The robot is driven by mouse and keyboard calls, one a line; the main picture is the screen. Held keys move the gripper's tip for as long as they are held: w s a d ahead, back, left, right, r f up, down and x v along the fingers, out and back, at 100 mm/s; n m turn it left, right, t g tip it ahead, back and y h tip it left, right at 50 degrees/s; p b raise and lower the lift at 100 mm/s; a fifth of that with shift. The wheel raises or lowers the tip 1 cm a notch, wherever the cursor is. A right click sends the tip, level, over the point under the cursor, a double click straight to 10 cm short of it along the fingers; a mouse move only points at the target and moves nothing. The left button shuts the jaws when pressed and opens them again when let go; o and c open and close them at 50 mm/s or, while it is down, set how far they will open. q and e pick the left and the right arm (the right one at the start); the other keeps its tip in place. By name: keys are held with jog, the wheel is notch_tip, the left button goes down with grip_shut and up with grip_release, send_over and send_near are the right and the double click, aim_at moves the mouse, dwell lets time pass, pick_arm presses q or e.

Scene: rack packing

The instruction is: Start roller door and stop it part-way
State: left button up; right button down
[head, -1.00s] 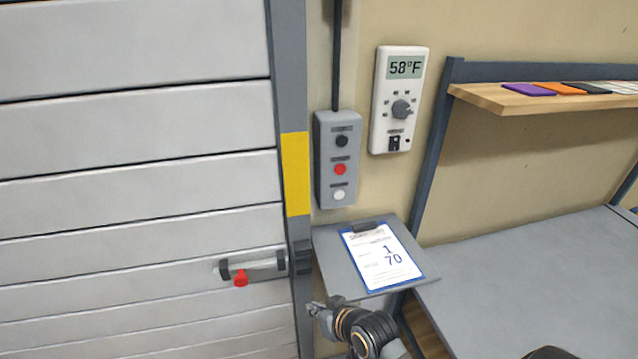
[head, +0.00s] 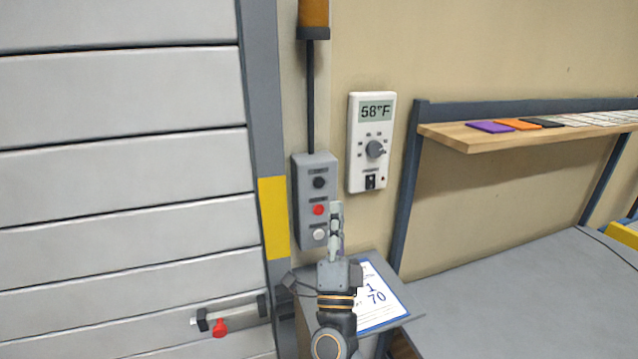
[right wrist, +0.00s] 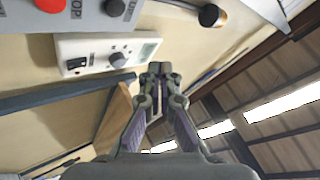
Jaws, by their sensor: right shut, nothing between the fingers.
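The grey control box (head: 315,190) hangs on the wall beside the roller door, with a black button (head: 320,183), a red button (head: 318,209) and a white button (head: 319,234) from top to bottom. The red button, beside the label STOP, shows in the right wrist view (right wrist: 50,4). The slatted roller door (head: 120,180) fills the left side; its bottom edge is out of view. My right gripper (head: 336,205) is shut and empty, pointing up just right of the red button; contact cannot be told. Its closed fingertips show in the right wrist view (right wrist: 160,70). My left gripper is not in view.
A bolt with a red knob (head: 220,327) is on the door's lower right. A thermostat (head: 371,142) reading 58°F is right of the box. A clipboard (head: 385,300) lies below on a small shelf, partly behind my arm. A wooden shelf (head: 470,138) and a grey table (head: 510,300) stand right.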

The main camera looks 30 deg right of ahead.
aim_at(319, 182)
jog(key=shift+s+d+m+h, duration=0.1)
jog(key=shift+d+m+h, duration=0.15)
jog(key=shift+m+h, duration=0.15)
jog(key=shift+w+d+p, duration=0.3)
jog(key=shift+w+d, duration=0.05)
jog(key=shift+w, duration=1.1)
jog(key=shift+w+d+p, duration=0.25)
jog(key=shift+w+d, duration=0.05)
jog(key=shift+w, duration=1.1)
jog(key=shift+w+d+p, duration=0.3)
jog(key=shift+w+d, duration=0.05)
jog(key=shift+w, duration=1.1)
jog(key=shift+w+d, duration=0.1)
jog(key=shift+w, duration=0.3)
